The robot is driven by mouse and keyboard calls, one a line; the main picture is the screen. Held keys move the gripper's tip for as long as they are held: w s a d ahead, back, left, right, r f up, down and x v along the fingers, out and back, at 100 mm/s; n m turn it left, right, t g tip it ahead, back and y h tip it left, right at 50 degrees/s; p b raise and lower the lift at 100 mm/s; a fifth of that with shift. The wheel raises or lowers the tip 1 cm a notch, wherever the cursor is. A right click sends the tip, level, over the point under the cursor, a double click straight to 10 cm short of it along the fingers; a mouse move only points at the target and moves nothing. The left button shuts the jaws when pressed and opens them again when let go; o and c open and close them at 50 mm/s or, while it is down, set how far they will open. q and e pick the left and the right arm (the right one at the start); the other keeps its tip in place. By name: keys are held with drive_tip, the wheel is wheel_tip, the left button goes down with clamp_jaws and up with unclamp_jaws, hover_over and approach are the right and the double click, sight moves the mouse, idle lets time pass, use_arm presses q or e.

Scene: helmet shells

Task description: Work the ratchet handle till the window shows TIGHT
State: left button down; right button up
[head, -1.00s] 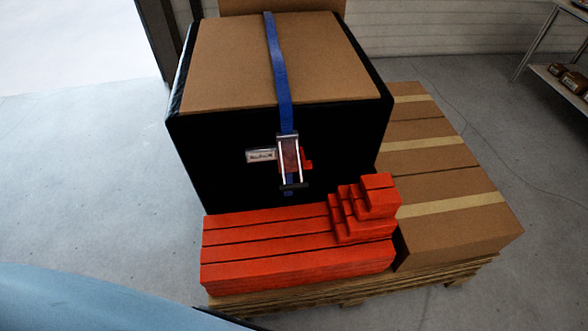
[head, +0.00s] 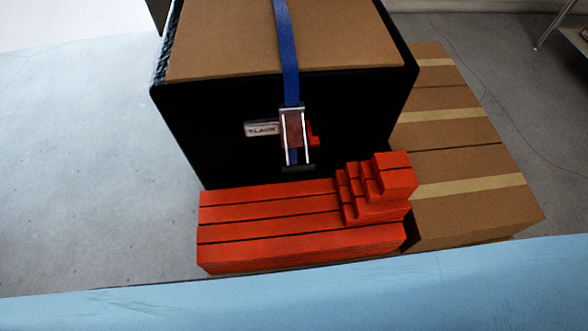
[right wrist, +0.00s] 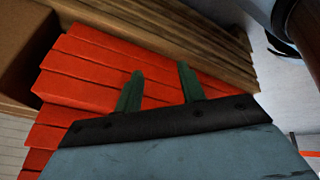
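A blue strap (head: 287,50) runs over a black crate (head: 225,140) and down its front to a ratchet. The ratchet handle (head: 296,165) is a metal frame with a dark end bar, hanging down against the crate's front. A small red piece (head: 314,139) sits at its right. The pale window (head: 262,129) left of the ratchet appears to read SLACK. My right gripper (right wrist: 160,70) shows in the right wrist view with its two green fingers apart and nothing held between them, above red boards. It is not seen in the head view. My left gripper is in neither view.
Stacked red boards (head: 270,222) lie before the crate, with stepped red blocks (head: 377,187) on their right end. Taped cardboard boxes (head: 465,165) stand to the right. Wooden slats (right wrist: 160,38) run beside the boards. Grey floor (head: 80,170) is clear at left.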

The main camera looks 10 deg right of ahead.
drive_tip(key=w+a+r+n+t+y+b, duration=0.2)
drive_tip(key=w+a+r+n+t+b, duration=0.35)
drive_tip(key=w+r, duration=0.45)
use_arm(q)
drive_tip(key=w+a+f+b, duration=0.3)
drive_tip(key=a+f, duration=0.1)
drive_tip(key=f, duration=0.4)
use_arm(e)
drive_tip(key=n+t+y, duration=0.3)
drive_tip(key=n+t, duration=0.2)
drive_tip(key=n, duration=0.4)
approach(303, 171)
drive_tip(key=shift+m, duration=0.25)
drive_tip(key=b+x, duration=0.2)
drive_tip(key=x, duration=0.7)
drive_tip(key=shift+w+a+f, duration=0.1)
drive_tip(key=shift+w+a, duration=0.05)
drive_tip(key=shift+w, duration=0.15)
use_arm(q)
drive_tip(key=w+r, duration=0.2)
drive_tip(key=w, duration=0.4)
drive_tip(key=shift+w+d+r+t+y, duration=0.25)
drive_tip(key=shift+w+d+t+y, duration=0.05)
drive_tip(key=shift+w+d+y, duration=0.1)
use_arm(e)
drive_tip(key=shift+w+a, duration=0.3)
drive_tip(key=shift+w, duration=0.3)
drive_tip(key=shift+c, duration=0.4)
clamp_jaws()
